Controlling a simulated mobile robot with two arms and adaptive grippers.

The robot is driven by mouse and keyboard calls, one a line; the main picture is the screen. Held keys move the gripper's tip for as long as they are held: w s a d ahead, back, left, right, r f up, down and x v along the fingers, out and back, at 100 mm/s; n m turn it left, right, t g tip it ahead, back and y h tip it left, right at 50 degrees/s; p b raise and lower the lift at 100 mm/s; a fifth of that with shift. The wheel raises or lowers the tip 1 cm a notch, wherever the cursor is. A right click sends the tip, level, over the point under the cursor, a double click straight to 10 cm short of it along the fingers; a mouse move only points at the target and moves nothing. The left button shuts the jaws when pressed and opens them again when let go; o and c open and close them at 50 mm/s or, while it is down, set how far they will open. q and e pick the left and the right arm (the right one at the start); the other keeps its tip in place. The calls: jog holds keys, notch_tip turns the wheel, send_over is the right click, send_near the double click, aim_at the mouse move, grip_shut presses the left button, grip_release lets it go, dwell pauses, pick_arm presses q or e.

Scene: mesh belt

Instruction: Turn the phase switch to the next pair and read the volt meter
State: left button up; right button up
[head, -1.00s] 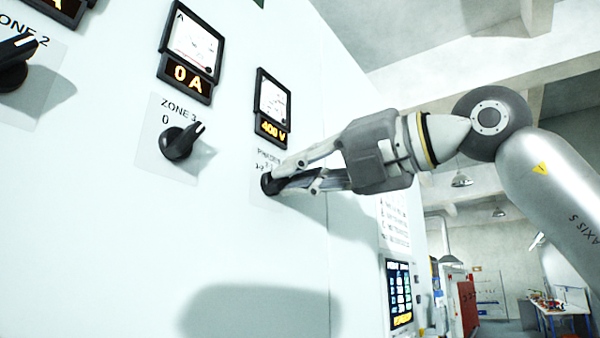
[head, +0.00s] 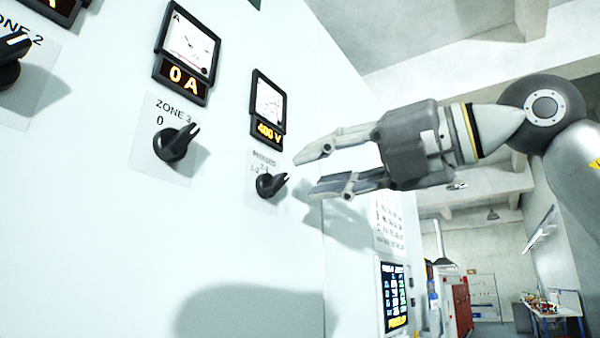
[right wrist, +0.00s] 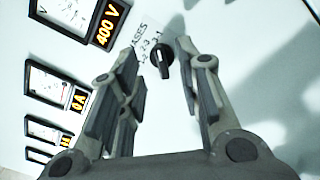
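The phase switch (head: 271,184) is a black rotary knob on the white cabinet face, under a label with number pairs. Its pointer tilts up to the right in the head view. It also shows in the right wrist view (right wrist: 162,58), between and beyond the fingertips. The volt meter (head: 268,108) sits above it, and its lit display reads 400 V; the display shows in the right wrist view (right wrist: 106,27) too. My right gripper (head: 306,174) is open and empty, to the right of the knob and apart from it. My left gripper is not in view.
To the left are the ZONE 3 knob (head: 176,143) and an ammeter (head: 188,50) reading 0 A, with a ZONE 2 knob (head: 10,62) at the edge. A lit screen (head: 394,296) is at lower right. The space right of the cabinet is open.

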jog(key=v, duration=0.7)
jog(key=shift+d, duration=0.15)
jog(key=shift+s, duration=0.1)
